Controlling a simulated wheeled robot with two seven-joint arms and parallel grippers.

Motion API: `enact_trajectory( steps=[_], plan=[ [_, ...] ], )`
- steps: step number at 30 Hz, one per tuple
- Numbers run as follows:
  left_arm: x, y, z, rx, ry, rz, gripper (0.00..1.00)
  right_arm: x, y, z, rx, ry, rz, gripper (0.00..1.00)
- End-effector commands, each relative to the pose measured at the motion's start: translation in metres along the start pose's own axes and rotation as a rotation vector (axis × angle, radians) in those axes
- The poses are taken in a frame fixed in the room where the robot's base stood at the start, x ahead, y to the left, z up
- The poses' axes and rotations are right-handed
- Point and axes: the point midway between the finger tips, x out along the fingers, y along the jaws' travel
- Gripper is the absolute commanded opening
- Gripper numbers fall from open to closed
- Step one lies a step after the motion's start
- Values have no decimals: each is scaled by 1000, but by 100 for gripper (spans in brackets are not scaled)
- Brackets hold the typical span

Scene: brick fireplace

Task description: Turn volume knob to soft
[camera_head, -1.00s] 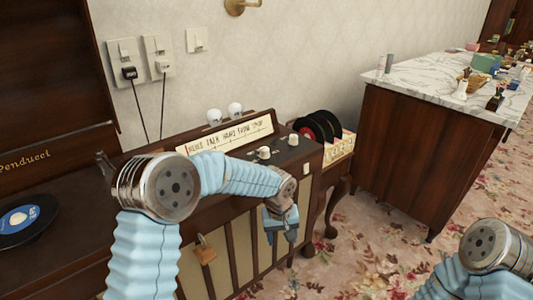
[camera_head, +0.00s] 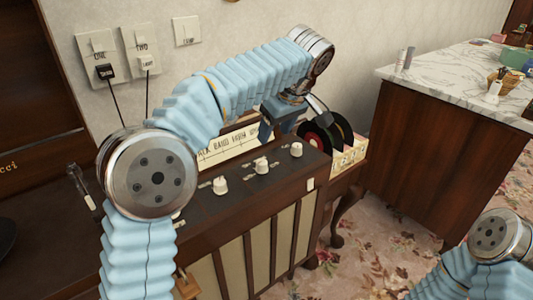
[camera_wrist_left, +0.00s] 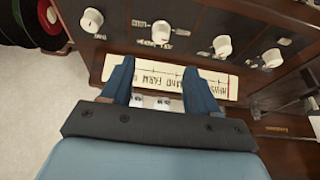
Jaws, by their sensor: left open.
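The brown radio cabinet (camera_head: 240,215) has a dark top panel with several white knobs. In the head view I see a left knob (camera_head: 220,186), a middle knob (camera_head: 261,165) and a right knob (camera_head: 296,149). The left wrist view shows a row of knobs, among them one at the left (camera_wrist_left: 91,20) and one at the right (camera_wrist_left: 272,58). Their labels are too small to read surely, so I cannot tell which is volume. My left gripper (camera_head: 283,114) is open and empty above the lettered dial strip (camera_wrist_left: 165,80), apart from the knobs. My right gripper is out of view.
Black records (camera_head: 340,130) in a rack stand right of the radio, close to my left gripper. Wall switches and plugs (camera_head: 145,60) are at the back left. A marble-topped cabinet (camera_head: 450,75) stands right, with patterned floor between.

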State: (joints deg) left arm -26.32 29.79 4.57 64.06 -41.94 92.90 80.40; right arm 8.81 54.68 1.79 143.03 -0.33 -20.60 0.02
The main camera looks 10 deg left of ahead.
Motion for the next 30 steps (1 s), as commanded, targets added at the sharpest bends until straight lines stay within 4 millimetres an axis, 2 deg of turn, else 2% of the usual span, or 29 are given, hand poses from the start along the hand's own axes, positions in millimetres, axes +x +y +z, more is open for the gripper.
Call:
enact_trajectory(
  steps=[9,15,21,30],
  plan=[
    [70,-1,0,2,-1,-5,60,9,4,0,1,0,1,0],
    [109,-1,1,2,-2,-3,60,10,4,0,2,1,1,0],
    [128,0,1,3,-2,-2,60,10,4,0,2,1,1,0],
    [131,0,1,3,-1,0,60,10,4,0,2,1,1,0]
  ],
)
